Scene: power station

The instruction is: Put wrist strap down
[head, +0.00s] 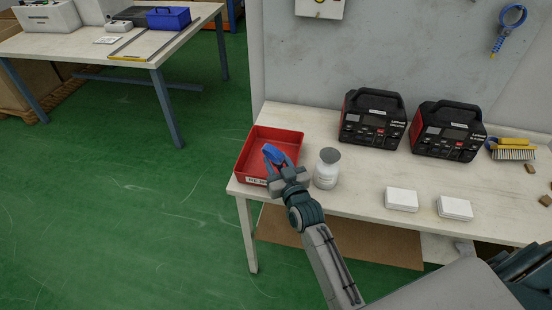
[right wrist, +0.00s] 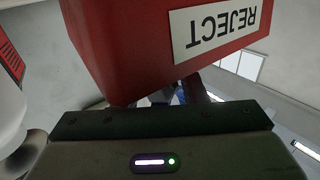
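A blue band, which looks like the wrist strap (head: 273,153), is at the fingertips of my right gripper (head: 278,165), over the red tray (head: 254,147). The gripper appears shut on it. I cannot tell whether the strap touches the tray floor. In the right wrist view the tray's red wall (right wrist: 125,45) with a REJECT label fills the upper middle, and only a small bit of blue shows below it. A blue coiled strap (head: 513,15) with a yellow end hangs on the grey wall panel. My left gripper is not in view.
Two black-and-red power units (head: 373,118) (head: 447,130) stand behind, with white boxes (head: 402,199) (head: 455,208) in front. A brush (head: 514,154) lies at the right. Another table (head: 110,44) stands far left.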

